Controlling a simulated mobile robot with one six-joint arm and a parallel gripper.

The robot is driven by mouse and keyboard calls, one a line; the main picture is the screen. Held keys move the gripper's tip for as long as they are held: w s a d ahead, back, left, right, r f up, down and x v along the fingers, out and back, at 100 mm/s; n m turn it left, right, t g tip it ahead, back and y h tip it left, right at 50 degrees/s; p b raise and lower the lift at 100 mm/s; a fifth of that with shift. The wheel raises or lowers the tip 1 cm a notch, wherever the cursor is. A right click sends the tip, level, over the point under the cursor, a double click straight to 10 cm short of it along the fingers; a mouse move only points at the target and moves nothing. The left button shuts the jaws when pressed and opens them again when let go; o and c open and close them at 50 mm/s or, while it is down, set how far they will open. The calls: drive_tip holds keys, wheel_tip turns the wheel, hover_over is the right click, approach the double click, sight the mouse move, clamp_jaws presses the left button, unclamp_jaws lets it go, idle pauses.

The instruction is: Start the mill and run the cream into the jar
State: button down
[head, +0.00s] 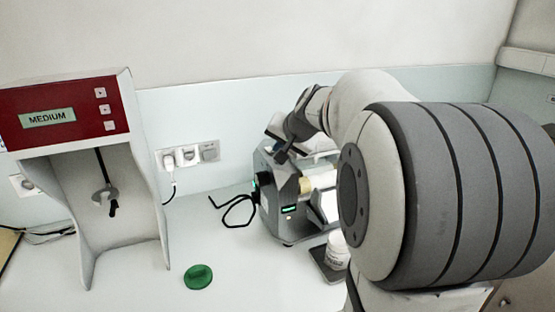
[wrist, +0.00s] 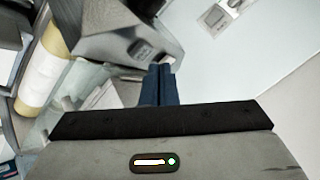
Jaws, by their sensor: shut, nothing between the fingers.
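The grey mill (head: 283,222) stands on the counter near the back wall, with a black knob (head: 264,180) and a small lit green display (head: 290,210) on it. Pale rollers (head: 318,183) show on its right, partly behind my arm. A white jar (head: 336,257) stands on a dark plate (head: 322,268) in front of the mill, partly hidden by my arm. My gripper (head: 281,157) is at the mill's top. In the wrist view its blue fingers (wrist: 158,84) are shut together and empty, beside the mill's grey housing with dark buttons (wrist: 140,50). I cannot tell whether they touch it.
A mixer with a red panel (head: 75,97) reading MEDIUM stands at the left. A green lid (head: 198,277) lies on the counter between mixer and mill. Wall sockets (head: 188,155) and a black cable (head: 238,212) are behind. The counter around the lid is clear.

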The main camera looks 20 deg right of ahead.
drive_tip(key=shift+f, duration=0.1)
drive_tip(key=shift+f+b, duration=0.4)
drive_tip(key=shift+b, duration=0.2)
drive_tip(key=shift+f+b, duration=0.35)
drive_tip(key=shift+b, duration=0.1)
idle(0.4)
idle(0.4)
drive_tip(key=shift+r+p, duration=0.55)
drive_tip(key=shift+r, duration=0.25)
wheel_tip(320, 180, up, 5)
drive_tip(key=p, duration=0.3)
idle(0.6)
